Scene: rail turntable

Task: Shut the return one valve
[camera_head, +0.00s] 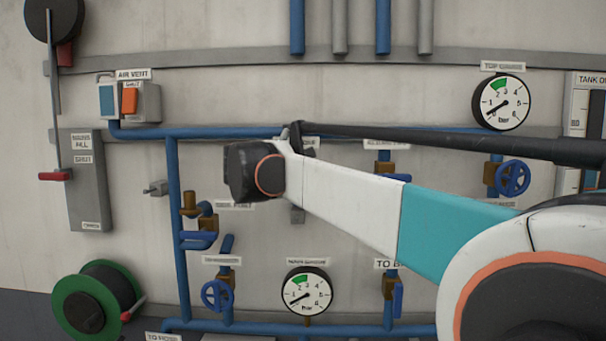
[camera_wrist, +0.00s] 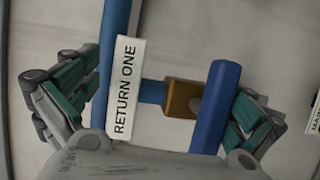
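In the wrist view, a white label reading RETURN ONE (camera_wrist: 125,88) hangs beside a brass valve body (camera_wrist: 183,98) on a short blue pipe. A blue bar-shaped handle (camera_wrist: 216,105) crosses the valve. My gripper (camera_wrist: 160,85) is open, with teal fingers spread on both sides of the label and handle. The handle is near the right finger; whether they touch, I cannot tell. Nothing is visibly gripped. In the head view my wrist and arm cover the middle of the wall; I cannot make out the gripper or the RETURN ONE label there.
Blue pipework (camera_head: 176,270) runs along the wall with several valves, such as a round blue handwheel (camera_head: 216,294). Two gauges (camera_head: 501,102) (camera_head: 307,290), an air vent box (camera_head: 130,102) and a green hose reel (camera_head: 97,300) also stand out from the wall.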

